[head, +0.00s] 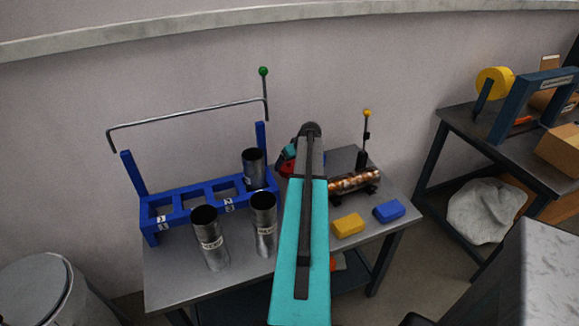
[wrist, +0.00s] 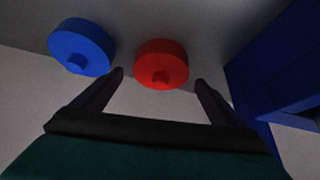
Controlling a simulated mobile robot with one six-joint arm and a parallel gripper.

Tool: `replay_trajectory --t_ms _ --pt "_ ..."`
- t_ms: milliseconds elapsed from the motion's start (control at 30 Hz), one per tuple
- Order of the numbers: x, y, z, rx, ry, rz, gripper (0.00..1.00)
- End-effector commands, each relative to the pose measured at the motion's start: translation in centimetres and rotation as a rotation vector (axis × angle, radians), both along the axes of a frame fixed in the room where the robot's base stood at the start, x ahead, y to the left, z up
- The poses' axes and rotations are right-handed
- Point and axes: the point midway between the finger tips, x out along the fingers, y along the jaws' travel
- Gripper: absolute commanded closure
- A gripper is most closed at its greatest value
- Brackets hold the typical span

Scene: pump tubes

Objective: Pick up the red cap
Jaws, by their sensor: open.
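The red cap (wrist: 160,66) is a round disc with a small knob, in the upper middle of the wrist view. My gripper (wrist: 158,78) is open, with one dark finger on each side below the cap. The cap shows between and just beyond the fingertips, and nothing is held. In the head view a small bit of red (head: 284,167) shows beside my arm, probably the cap; my turquoise arm hides most of that spot and the fingers.
A blue cap (wrist: 81,47) lies left of the red one. A blue rack (head: 160,207) stands left on the table (head: 170,285), with metal tubes (head: 210,240) in front.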

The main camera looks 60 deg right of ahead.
Motion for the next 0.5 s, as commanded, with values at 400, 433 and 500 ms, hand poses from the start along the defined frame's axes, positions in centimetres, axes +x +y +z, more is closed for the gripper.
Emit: replay_trajectory --t_ms 400,433,500 --pt "1.4 -0.6 -2.7 0.000 0.000 0.001 0.07" --pt "1.4 -0.6 -2.7 0.000 0.000 0.001 0.07" --pt "1.4 -0.5 -2.7 0.000 0.000 0.002 0.07"
